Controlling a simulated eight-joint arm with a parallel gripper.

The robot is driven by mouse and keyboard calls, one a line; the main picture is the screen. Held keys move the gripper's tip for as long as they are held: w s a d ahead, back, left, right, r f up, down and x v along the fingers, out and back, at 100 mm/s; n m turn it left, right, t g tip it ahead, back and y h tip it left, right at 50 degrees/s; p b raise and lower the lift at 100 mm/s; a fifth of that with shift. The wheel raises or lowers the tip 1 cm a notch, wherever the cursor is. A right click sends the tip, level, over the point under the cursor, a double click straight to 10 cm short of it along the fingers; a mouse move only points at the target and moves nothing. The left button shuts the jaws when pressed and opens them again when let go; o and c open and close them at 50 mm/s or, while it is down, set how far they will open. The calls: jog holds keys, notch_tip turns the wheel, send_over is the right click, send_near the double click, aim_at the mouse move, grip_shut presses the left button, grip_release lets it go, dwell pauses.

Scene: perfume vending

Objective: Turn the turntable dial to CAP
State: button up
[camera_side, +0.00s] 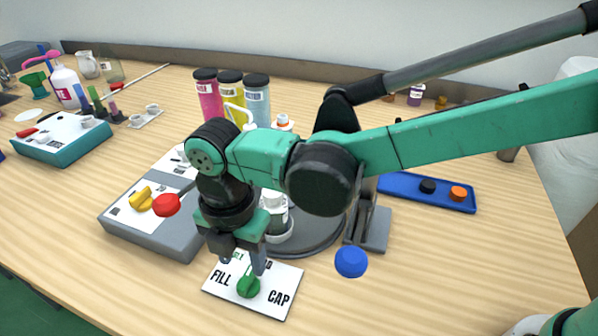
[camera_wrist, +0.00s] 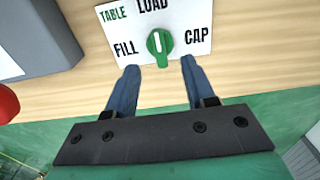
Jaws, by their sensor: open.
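The green turntable dial (camera_side: 248,287) sits on a white plate (camera_side: 287,273) near the table's front edge. The plate carries the words FILL on the left and CAP on the right. In the wrist view the dial (camera_wrist: 159,46) has a white mark on its handle pointing up toward LOAD, with CAP to its right. My gripper (camera_side: 242,264) is open just above the dial, pointing down. In the wrist view my gripper (camera_wrist: 158,64) has one blue-grey finger on each side below the dial, with nothing between them. I see no contact with the dial.
A grey box with a yellow knob (camera_side: 141,197) and a red knob (camera_side: 166,204) stands left of the plate. Behind are the dark round turntable base (camera_side: 310,240) and several colored bottles (camera_side: 231,90).

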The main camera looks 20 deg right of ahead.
aim_at(247, 277)
jog(key=shift+f, duration=2.25)
grip_shut()
